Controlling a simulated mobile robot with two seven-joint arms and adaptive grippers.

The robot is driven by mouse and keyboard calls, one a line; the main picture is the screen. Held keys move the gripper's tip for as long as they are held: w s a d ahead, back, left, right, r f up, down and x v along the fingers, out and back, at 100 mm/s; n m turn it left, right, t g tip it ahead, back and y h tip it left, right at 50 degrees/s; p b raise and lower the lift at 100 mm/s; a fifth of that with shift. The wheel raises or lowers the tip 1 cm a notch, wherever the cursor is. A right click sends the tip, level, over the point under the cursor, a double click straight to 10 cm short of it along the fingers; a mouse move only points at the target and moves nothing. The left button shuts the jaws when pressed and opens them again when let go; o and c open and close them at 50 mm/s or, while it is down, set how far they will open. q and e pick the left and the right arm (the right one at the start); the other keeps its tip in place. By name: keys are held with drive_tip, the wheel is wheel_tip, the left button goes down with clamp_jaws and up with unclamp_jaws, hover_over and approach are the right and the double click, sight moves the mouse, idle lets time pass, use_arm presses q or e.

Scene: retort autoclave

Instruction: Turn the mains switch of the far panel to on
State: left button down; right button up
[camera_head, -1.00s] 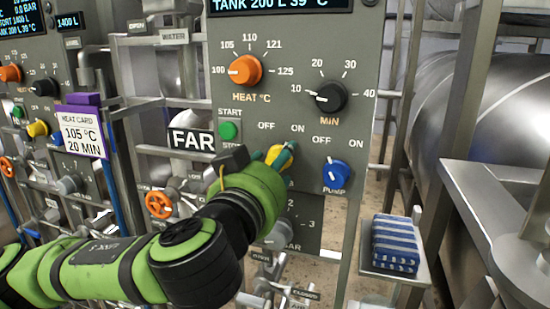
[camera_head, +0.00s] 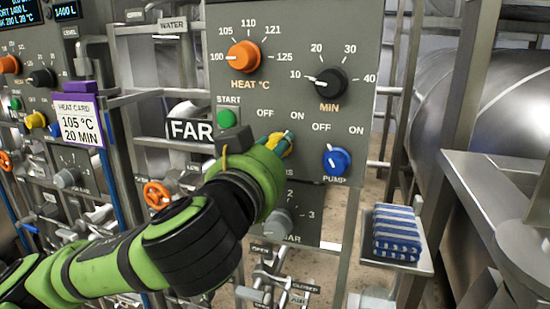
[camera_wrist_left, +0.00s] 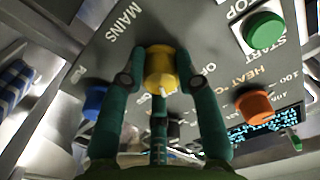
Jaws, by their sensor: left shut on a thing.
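The far panel (camera_head: 305,40) stands in the middle of the head view, beside a FAR sign (camera_head: 190,129). Its yellow mains switch (camera_head: 285,147) sits below the OFF and ON marks and left of the blue pump knob. My left gripper (camera_head: 276,142) is shut on the mains switch, with its green fingers on either side. In the left wrist view the yellow switch (camera_wrist_left: 161,72) is between the fingertips, and its white pointer mark shows on the near edge. The fingers hide part of the marks, so I cannot tell its exact setting. My right gripper is not in view.
A green start button (camera_head: 227,118) is close above my gripper. An orange heat knob (camera_head: 243,57), a black minutes knob (camera_head: 330,82) and a blue pump knob (camera_head: 337,160) surround the switch. Valves are below. A striped cloth stack (camera_head: 397,232) lies on a shelf at right.

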use_arm(q)
drive_tip(key=shift+f, duration=0.45)
drive_tip(key=c, duration=0.9)
unclamp_jaws()
drive_tip(key=shift+w+a+r, duration=0.1)
drive_tip(key=v, duration=0.7)
drive_tip(key=shift+s, duration=0.2)
drive_tip(key=shift+a+r, duration=0.1)
